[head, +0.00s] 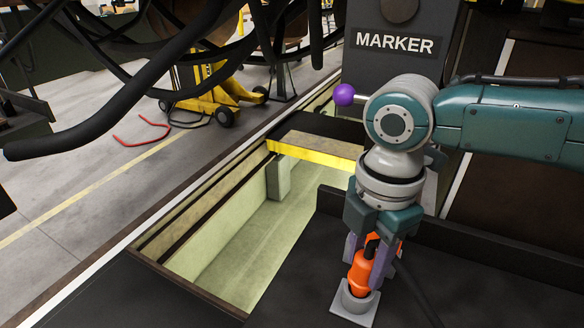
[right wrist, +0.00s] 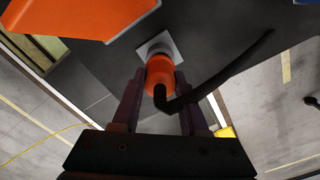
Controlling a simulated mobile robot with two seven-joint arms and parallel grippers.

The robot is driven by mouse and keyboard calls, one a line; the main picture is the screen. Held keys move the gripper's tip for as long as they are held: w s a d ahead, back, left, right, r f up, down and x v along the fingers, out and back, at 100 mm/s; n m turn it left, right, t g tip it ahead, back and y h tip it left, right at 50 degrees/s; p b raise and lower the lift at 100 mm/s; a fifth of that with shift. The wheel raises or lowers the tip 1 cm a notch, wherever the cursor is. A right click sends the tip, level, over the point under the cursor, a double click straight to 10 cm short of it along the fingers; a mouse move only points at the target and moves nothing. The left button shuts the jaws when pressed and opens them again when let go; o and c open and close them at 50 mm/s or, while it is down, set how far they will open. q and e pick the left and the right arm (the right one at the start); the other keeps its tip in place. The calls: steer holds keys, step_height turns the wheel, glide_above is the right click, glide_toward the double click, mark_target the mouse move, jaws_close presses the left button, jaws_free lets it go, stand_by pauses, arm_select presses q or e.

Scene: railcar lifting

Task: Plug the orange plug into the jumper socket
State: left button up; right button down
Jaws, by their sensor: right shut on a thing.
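My right gripper (head: 367,266) points down and is shut on the orange plug (head: 359,272), with a finger on either side of it. The plug stands nearly upright, and its lower end meets the light grey jumper socket (head: 354,304) on the dark deck. I cannot tell how deep it sits in the socket. In the right wrist view the plug (right wrist: 160,72) lies between the fingers, in line with the pale square socket (right wrist: 154,43) beyond it. A black cable (right wrist: 224,88) bends away from the plug's back end. My left gripper is not in view.
An open pit (head: 235,235) with a yellow-edged step (head: 316,156) lies left of the socket. A dark post with a MARKER sign (head: 395,43) and a purple ball (head: 344,95) stand behind. Thick black hoses (head: 110,95) hang at upper left. A yellow wheeled jack (head: 212,95) stands beyond.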

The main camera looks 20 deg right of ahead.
steer(key=shift+f+b, duration=0.75)
steer(key=shift+f, duration=0.35)
steer(key=shift+c, duration=1.8)
jaws_free()
steer(key=shift+r, duration=0.1)
step_height(320, 180, up, 10)
steer(key=shift+f, duration=0.1)
